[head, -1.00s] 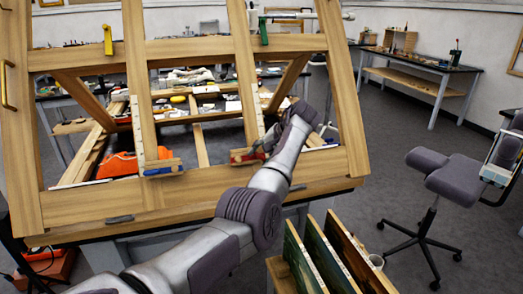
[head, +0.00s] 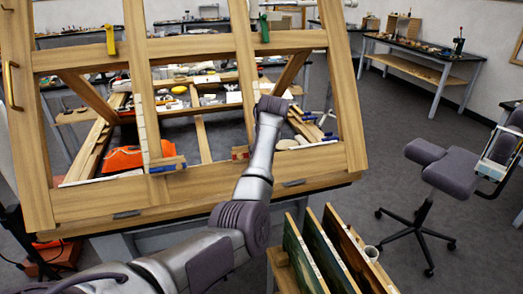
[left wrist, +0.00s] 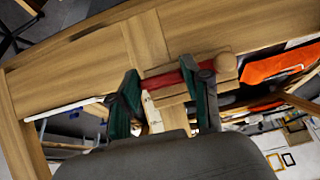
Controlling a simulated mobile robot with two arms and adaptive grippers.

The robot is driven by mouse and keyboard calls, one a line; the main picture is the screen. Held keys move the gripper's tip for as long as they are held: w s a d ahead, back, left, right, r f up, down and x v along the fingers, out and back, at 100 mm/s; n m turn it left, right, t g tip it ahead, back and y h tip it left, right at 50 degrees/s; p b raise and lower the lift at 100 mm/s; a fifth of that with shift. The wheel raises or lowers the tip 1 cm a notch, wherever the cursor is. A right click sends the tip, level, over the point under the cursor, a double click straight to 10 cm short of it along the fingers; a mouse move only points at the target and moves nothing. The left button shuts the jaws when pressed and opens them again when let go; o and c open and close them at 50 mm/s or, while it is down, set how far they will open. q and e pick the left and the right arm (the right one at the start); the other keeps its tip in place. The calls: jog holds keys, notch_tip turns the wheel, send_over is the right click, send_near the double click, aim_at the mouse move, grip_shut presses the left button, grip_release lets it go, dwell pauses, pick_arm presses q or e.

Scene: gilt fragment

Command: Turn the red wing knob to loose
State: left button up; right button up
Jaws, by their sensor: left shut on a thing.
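The red wing knob (left wrist: 172,78) lies across a wooden clamp block on the easel frame in the left wrist view. The left gripper (left wrist: 166,92) has one dark green finger on each side of it and is shut on the knob. In the head view, only a bit of the red knob's clamp (head: 240,153) shows beside my left arm. My wrist hides most of the knob and the fingers there. My right gripper is not in view.
The tilted wooden frame (head: 200,48) carries a yellow clamp (head: 109,40), a green clamp (head: 263,28) and a blue one (head: 165,168). Painted panels (head: 325,250) stand in a rack below, close to my arm. A stool (head: 432,175) is at the right, with open floor around it.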

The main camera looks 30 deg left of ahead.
pick_arm(q)
jog(key=shift+f, duration=0.1)
dwell(0.3)
jog(key=o, duration=1.2)
jog(key=shift+c, duration=0.2)
jog(key=v, duration=1.2)
jog(key=shift+s+a, duration=0.1)
jog(key=shift+a, duration=0.05)
